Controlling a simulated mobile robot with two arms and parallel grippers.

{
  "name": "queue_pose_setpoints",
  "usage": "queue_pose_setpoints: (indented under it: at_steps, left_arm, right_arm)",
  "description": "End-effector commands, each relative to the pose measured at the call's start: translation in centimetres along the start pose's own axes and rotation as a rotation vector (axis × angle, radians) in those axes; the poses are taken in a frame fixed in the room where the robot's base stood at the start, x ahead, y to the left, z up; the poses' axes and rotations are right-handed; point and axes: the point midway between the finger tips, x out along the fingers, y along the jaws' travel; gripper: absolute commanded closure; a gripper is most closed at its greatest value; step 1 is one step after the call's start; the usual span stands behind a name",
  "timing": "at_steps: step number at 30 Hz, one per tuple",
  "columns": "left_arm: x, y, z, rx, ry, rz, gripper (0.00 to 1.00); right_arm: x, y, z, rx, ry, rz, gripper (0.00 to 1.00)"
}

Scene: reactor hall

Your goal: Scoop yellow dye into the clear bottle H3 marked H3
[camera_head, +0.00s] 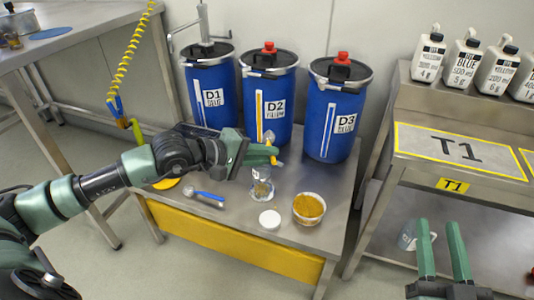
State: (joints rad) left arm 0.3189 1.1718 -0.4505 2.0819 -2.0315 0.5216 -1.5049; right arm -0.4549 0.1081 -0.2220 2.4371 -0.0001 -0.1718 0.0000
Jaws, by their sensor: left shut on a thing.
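My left gripper (272,155) reaches in from the left over the steel bench. It is shut on a small yellow tool (273,159), probably a scoop, mostly hidden by the fingers. Just below it stands a clear bottle (262,189) with some yellowish matter showing in it; I cannot read a mark on it. An open tub of yellow dye (308,208) stands to the right of the bottle, with a round white lid (270,219) in front. My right gripper (437,225) is open and empty at lower right, away from the bench.
Blue drums D1 (212,118), D2 (277,85) and D3 (321,120) line the bench's back. A blue-handled tool (205,197) lies at left. The T1 table (450,173) at right carries several white bottles (465,62); a clear jug (407,236) sits on its lower shelf.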

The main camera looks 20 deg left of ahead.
Motion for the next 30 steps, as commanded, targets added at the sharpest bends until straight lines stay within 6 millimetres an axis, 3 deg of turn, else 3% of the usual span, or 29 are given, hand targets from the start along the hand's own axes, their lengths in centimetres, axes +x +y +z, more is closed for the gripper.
queue_pose_setpoints:
  at_steps: [18, 30]
  left_arm:
    - [-0.6, 0.0, -0.2, 0.020, 0.004, -0.036, 1.00]
    - [-0.7, 0.0, -0.2, 0.022, 0.005, -0.039, 1.00]
  right_arm:
    - [-0.3, 0.4, 3.1, -0.006, -0.167, 0.008, 0.64]
    - [-0.5, 0.5, 3.6, -0.007, -0.190, 0.010, 0.64]
